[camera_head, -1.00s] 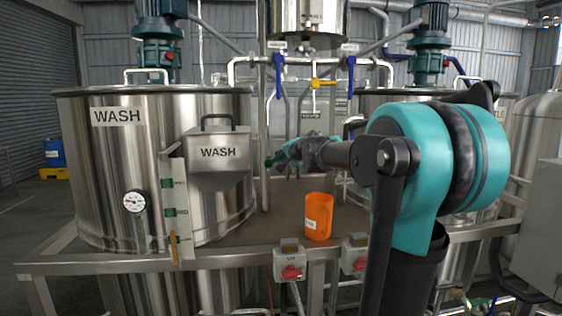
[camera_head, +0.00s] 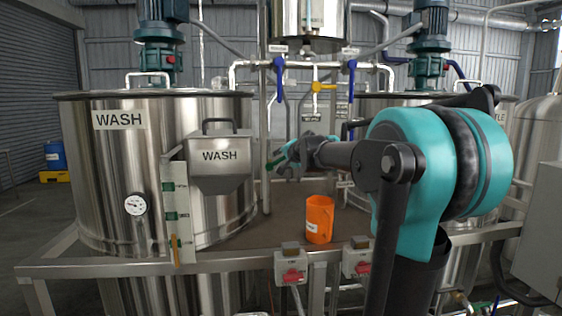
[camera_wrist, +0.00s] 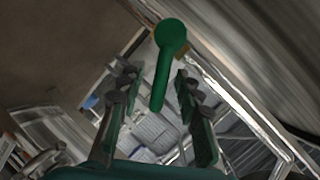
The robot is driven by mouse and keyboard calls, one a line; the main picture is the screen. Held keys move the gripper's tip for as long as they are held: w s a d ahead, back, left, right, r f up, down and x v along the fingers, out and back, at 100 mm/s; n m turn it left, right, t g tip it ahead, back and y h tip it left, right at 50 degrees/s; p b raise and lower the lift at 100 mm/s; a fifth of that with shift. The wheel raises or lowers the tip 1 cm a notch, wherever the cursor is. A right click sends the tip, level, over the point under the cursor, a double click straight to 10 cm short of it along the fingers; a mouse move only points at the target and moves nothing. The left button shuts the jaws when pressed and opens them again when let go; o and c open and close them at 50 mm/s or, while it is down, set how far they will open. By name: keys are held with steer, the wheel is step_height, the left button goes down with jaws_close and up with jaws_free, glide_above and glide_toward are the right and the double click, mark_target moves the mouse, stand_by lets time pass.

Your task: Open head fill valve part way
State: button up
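A green lever with a round hub (camera_wrist: 171,36) shows in the wrist view, its handle lying between my two fingers in the picture. I cannot read a label that names it as the head fill valve. My gripper (camera_wrist: 155,80) is open, with a gap on each side of the handle; I cannot tell how deep the handle sits between the fingers. In the head view my gripper (camera_head: 284,157) is beside the vertical pipe, right of the WASH hopper. The green lever cannot be told apart from my green finger pads there.
Two blue levers (camera_head: 279,78) and (camera_head: 351,80) and a yellow handle (camera_head: 322,86) sit on the pipework behind. An orange cup (camera_head: 319,219) stands on the deck below my arm. The WASH tank (camera_head: 110,180) and hopper (camera_head: 220,160) are to the left.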

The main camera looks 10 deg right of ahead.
steer(key=shift+s, duration=0.1)
steer(key=v, duration=1.1)
steer(key=shift+s, duration=0.35)
